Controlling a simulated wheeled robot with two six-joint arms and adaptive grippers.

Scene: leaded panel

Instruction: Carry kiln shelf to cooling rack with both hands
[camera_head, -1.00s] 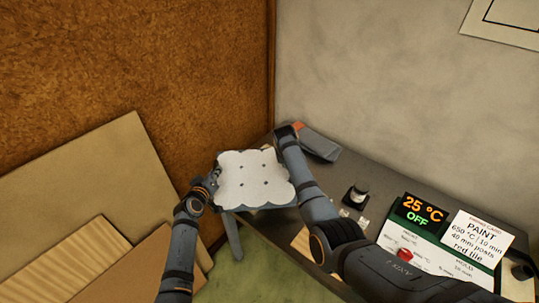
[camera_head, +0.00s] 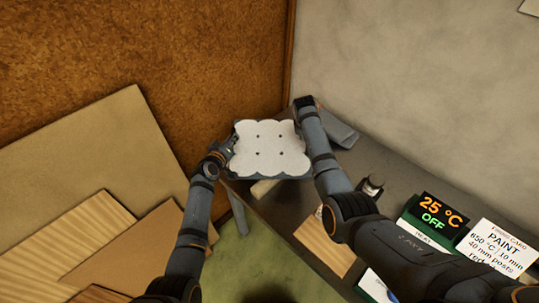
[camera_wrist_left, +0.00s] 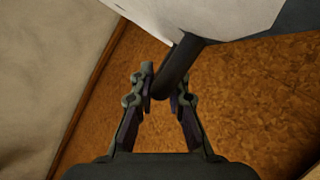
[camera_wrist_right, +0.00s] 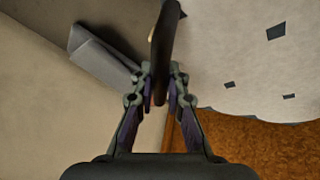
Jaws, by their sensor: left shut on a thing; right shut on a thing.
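The kiln shelf (camera_head: 270,178) shows as a grey-blue edge under a white scalloped sheet (camera_head: 270,148) with several small dark marks. It looks roughly level above the far end of the grey bench. My left gripper (camera_wrist_left: 163,88) is shut on a dark bar at the shelf's left side; in the head view this gripper (camera_head: 222,154) is at the left edge. My right gripper (camera_wrist_right: 160,86) is shut on a dark handle (camera_wrist_right: 163,40) beside the white sheet. In the head view its fingers are hidden behind my right arm. I cannot pick out the cooling rack.
A pale block (camera_head: 263,189) shows below the shelf. A grey folded thing (camera_head: 340,133) lies right of my right arm on the bench (camera_head: 405,178). A small dark jar (camera_head: 370,187) and a 25 °C OFF display (camera_head: 434,210) stand farther right. Boards (camera_head: 100,140) lean at left.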

